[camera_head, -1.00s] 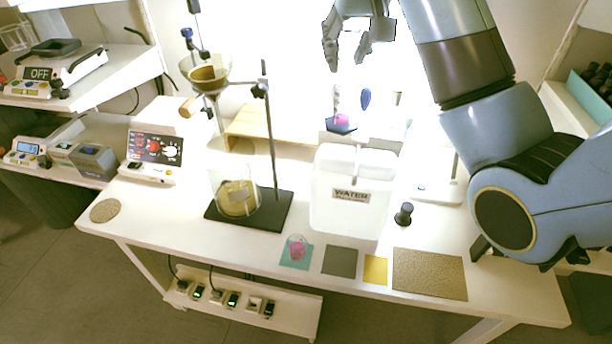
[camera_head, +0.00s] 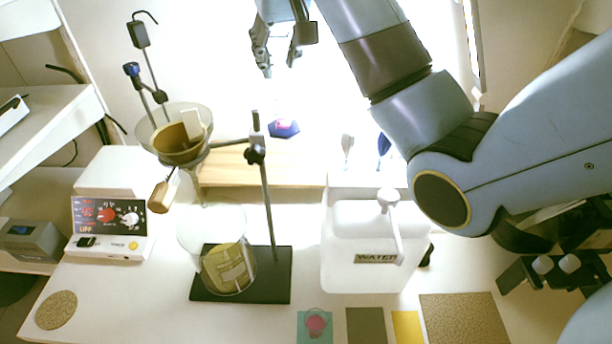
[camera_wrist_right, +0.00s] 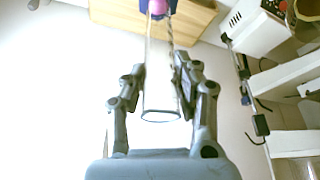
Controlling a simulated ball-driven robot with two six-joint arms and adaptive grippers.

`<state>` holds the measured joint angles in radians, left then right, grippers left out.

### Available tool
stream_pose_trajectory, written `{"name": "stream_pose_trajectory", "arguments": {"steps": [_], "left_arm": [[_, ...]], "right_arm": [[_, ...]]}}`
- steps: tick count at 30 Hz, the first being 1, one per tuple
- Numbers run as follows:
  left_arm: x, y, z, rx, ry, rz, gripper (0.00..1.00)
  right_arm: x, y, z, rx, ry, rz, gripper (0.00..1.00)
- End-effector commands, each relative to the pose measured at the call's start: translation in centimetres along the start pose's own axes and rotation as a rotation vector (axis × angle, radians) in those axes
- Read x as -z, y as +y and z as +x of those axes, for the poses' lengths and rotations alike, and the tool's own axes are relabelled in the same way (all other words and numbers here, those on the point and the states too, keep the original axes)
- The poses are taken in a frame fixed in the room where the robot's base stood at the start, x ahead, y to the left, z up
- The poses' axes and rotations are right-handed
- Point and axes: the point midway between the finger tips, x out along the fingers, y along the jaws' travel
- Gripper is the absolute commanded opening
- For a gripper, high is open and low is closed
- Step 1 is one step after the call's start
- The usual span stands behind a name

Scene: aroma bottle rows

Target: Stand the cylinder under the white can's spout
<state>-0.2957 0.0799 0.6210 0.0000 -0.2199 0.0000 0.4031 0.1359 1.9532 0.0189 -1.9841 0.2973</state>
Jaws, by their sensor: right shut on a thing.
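The white can (camera_head: 350,262), labelled WATER, stands on the table right of centre. A white cap and a slim white spout-like part (camera_head: 393,225) show at its top and front. My right gripper (camera_head: 279,60) is at the top of the head view, beyond and above the can. The clear cylinder (camera_wrist_right: 160,85) is between its fingers (camera_wrist_right: 160,90) in the right wrist view, and they are shut on it. Its blue foot (camera_head: 283,129), with something pink inside, shows below the gripper in the head view; its clear wall is lost in the glare. My left gripper is not in view.
A stand with a funnel (camera_head: 180,135) and a beaker (camera_head: 228,262) on a black base (camera_head: 268,285) is left of the can. A wooden shelf (camera_head: 228,168) lies behind. Coloured mats (camera_head: 366,325) lie in front; a teal mat (camera_head: 314,335) bears a pink item.

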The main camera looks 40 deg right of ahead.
Motion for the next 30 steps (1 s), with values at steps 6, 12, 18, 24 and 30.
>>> {"name": "stream_pose_trajectory", "arguments": {"steps": [6,12,18,24,30], "left_arm": [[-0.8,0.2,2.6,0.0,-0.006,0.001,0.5],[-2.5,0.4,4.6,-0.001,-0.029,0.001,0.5],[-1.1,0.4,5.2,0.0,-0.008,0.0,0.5],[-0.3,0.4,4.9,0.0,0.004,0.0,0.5],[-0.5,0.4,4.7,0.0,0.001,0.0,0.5]], "right_arm": [[-1.2,0.0,2.8,0.0,0.0,0.0,0.0],[-2.0,0.0,4.9,0.0,0.001,0.0,0.0],[-2.6,0.0,6.3,0.0,-0.002,0.0,0.0],[-4.7,0.1,10.9,-0.002,-0.007,-0.001,0.0],[-7.0,0.0,16.4,-0.001,-0.006,0.0,0.0]]}}
